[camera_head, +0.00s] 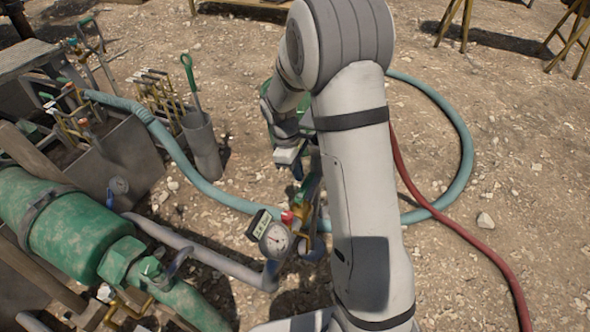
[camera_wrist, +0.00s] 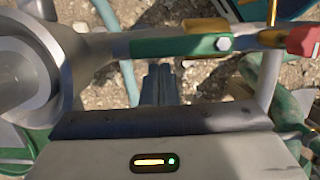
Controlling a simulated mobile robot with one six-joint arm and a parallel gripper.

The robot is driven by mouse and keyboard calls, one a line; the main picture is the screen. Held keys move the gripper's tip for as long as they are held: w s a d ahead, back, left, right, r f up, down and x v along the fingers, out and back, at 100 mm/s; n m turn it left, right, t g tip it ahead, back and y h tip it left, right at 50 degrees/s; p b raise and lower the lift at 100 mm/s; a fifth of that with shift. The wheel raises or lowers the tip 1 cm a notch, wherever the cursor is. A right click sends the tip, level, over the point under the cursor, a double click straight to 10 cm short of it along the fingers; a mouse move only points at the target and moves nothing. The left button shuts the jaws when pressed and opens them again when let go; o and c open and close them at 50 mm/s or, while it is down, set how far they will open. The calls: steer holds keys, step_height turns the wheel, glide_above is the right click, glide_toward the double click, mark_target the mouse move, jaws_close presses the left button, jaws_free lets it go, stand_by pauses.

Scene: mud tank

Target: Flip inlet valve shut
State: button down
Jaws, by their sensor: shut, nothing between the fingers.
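No readable label shows which is the inlet valve. My gripper (camera_wrist: 160,82) is shut and empty, its fingertips near the lever's lower edge; I cannot tell if they touch. My arm partly hides the gripper and the valve area in the head view.
A blue-green hose (camera_head: 210,188) loops on the gravel, and a red hose (camera_head: 455,238) runs at right. A green tank (camera_head: 70,232) is at left. Open gravel lies at right.

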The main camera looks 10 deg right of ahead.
steer(key=shift+s+d+p, duration=0.1)
steer(key=shift+d+p, duration=0.4)
steer(key=shift+p, duration=0.1)
steer(key=shift+a, duration=0.1)
steer(key=w+a+r+p, duration=0.4)
steer(key=r, duration=0.5)
steer(key=shift+w+a+r, duration=0.15)
steer(key=shift+a+r, duration=0.15)
steer(key=shift+r, duration=0.1)
